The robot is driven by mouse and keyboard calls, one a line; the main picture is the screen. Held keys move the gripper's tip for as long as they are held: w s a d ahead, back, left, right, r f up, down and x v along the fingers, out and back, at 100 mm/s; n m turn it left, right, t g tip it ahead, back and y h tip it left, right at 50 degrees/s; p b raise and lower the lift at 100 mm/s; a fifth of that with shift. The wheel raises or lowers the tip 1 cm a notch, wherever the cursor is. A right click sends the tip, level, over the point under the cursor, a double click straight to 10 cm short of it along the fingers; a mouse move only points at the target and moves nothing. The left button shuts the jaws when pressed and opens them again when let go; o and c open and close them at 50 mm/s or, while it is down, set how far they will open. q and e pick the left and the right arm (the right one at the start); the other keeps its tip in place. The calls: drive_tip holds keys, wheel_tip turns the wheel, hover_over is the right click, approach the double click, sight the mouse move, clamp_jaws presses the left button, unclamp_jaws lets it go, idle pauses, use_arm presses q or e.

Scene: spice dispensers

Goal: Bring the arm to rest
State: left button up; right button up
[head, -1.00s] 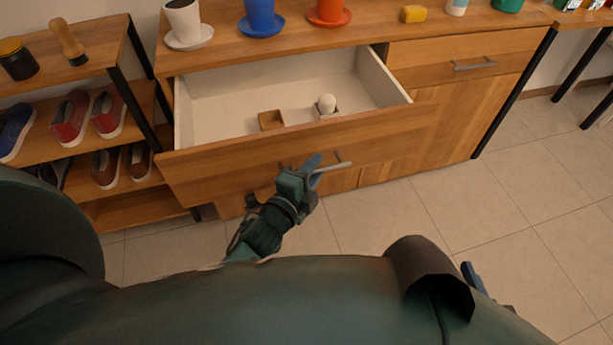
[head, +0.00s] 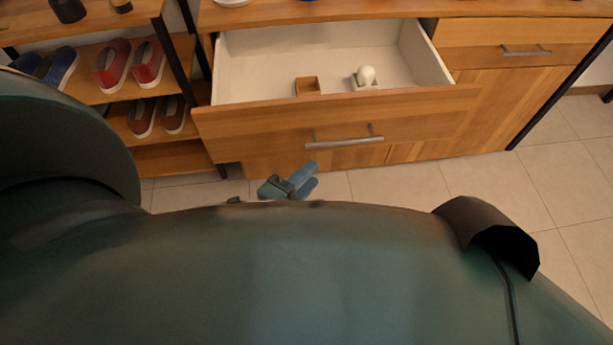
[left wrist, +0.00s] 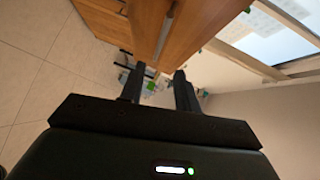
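My left gripper (head: 303,178) shows its blue fingertips below the open drawer's front, apart from the drawer handle (head: 344,141). The fingers are spread with nothing between them; they also show spread in the left wrist view (left wrist: 158,88). Most of the left arm behind the gripper is hidden by my own body. The wooden drawer (head: 250,118) stands pulled out, with a bare metal bar handle. My right gripper is not in view.
The drawer holds a small brown box (head: 308,86) and a white rounded thing (head: 366,75). A closed drawer (head: 480,35) is to its right. A shelf with shoes (head: 112,66) stands at the left. The tiled floor (head: 400,190) in front is clear.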

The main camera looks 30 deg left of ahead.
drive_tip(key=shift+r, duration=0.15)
